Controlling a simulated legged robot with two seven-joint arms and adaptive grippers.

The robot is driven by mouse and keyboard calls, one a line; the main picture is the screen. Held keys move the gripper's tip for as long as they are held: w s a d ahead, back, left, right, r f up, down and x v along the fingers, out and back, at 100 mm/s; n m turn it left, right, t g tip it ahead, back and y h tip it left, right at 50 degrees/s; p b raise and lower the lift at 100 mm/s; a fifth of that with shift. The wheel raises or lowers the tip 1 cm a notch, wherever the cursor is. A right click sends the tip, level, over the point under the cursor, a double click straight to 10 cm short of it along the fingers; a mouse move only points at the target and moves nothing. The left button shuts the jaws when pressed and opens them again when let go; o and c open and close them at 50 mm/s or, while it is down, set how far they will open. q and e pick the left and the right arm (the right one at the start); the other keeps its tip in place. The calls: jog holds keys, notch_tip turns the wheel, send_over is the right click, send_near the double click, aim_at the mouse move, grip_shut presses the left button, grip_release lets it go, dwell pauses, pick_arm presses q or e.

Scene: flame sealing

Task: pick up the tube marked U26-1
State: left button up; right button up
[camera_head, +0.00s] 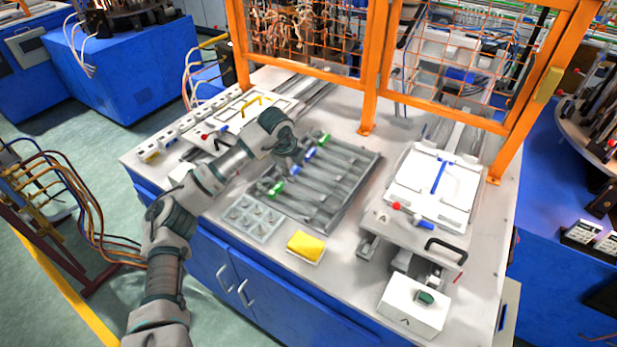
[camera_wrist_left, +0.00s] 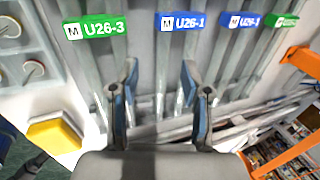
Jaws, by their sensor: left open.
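A tray (camera_head: 353,195) of long grey tubes lies on the worktable in the head view. In the left wrist view a blue U26-1 label (camera_wrist_left: 182,22) sits above the space between my fingertips. A second blue label (camera_wrist_left: 245,20), apparently also U26-1, is to its right. A green U26-3 label (camera_wrist_left: 92,28) is to the left, and a smaller, unreadable green label (camera_wrist_left: 285,22) is at far right. My left gripper (camera_wrist_left: 160,92) is open over the tubes, with nothing visibly held. In the head view my left gripper (camera_head: 292,163) hides part of the tray's labelled end.
A grey compartment tray (camera_head: 250,217) and a yellow block (camera_head: 306,244) stand at the table's front. An orange guard frame (camera_head: 371,70) rises behind. A white-topped fixture (camera_head: 437,185) with a black handle stands to the right.

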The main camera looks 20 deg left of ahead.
aim_at(299, 178)
pick_arm(q)
jog(key=f, duration=0.1)
jog(key=w+f, duration=0.1)
jog(key=a+f, duration=0.1)
jog(key=f, duration=0.1)
jog(key=shift+w, duration=0.2)
jog(key=d, duration=0.3)
jog(key=shift+w+d+f, duration=0.15)
jog(key=shift+w+d, duration=0.1)
jog(key=shift+c, duration=0.3)
jog(key=c, duration=0.4)
jog(key=shift+a, duration=0.2)
jog(key=c, duration=0.4)
jog(key=shift+a+f, duration=0.2)
jog(key=shift+a, duration=0.65)
grip_shut()
jog(key=shift+a+f, duration=0.1)
jog(key=shift+a, duration=0.05)
pick_arm(e)
jog(key=shift+a+r, duration=0.35)
jog(key=shift+a, duration=0.15)
